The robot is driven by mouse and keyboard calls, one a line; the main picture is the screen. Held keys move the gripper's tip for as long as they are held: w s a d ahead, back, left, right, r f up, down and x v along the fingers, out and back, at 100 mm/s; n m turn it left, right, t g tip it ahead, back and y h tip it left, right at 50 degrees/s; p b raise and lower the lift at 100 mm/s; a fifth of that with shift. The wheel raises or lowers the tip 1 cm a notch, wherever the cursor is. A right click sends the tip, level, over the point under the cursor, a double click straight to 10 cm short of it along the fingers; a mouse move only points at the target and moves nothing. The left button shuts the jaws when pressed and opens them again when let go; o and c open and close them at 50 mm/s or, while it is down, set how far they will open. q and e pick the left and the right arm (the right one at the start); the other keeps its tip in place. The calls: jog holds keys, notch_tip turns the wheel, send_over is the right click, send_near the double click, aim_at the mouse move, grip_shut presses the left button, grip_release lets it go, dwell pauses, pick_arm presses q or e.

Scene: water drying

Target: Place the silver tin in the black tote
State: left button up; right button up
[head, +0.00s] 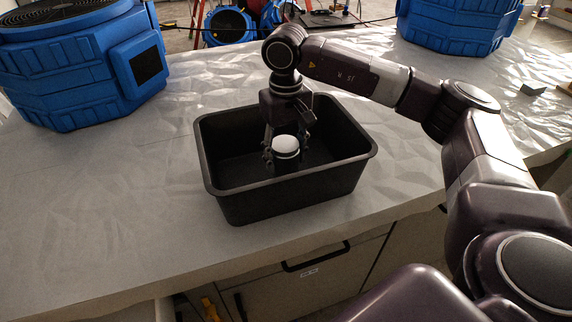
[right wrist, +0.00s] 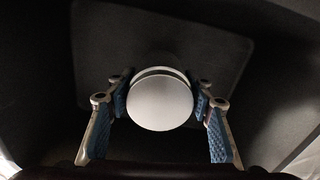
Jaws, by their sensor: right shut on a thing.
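The silver tin (head: 285,145) has a pale round lid and is inside the black tote (head: 290,205), near its middle. In the right wrist view the tin (right wrist: 160,100) shows from above, between blue finger pads. My right gripper (head: 284,152) points down into the tote and is shut on the tin. The tote floor (right wrist: 160,145) shows around the tin in the right wrist view. I cannot tell whether the tin touches the floor. My left gripper is not in view.
The tote stands on a counter with a crinkled pale covering (head: 100,200). A blue machine (head: 85,70) stands at the back left and another (head: 460,22) at the back right. The counter left of the tote is clear. A drawer with a black handle (head: 315,258) is below the front edge.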

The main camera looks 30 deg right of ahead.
aim_at(286, 167)
notch_tip(286, 167, down, 4)
jog(key=shift+w+r+p, duration=0.1)
jog(key=shift+r+p, duration=0.15)
jog(key=shift+p, duration=0.05)
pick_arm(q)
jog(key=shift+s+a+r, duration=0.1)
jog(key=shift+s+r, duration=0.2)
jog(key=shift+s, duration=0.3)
pick_arm(e)
jog(key=shift+f, duration=0.15)
jog(key=o, duration=1.7)
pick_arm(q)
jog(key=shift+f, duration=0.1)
pick_arm(e)
jog(key=shift+o, duration=0.2)
notch_tip(286, 167, up, 11)
jog(key=b, duration=0.2)
jog(key=shift+b, duration=0.4)
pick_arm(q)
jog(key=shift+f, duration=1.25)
pick_arm(e)
jog(key=shift+r, duration=0.6)
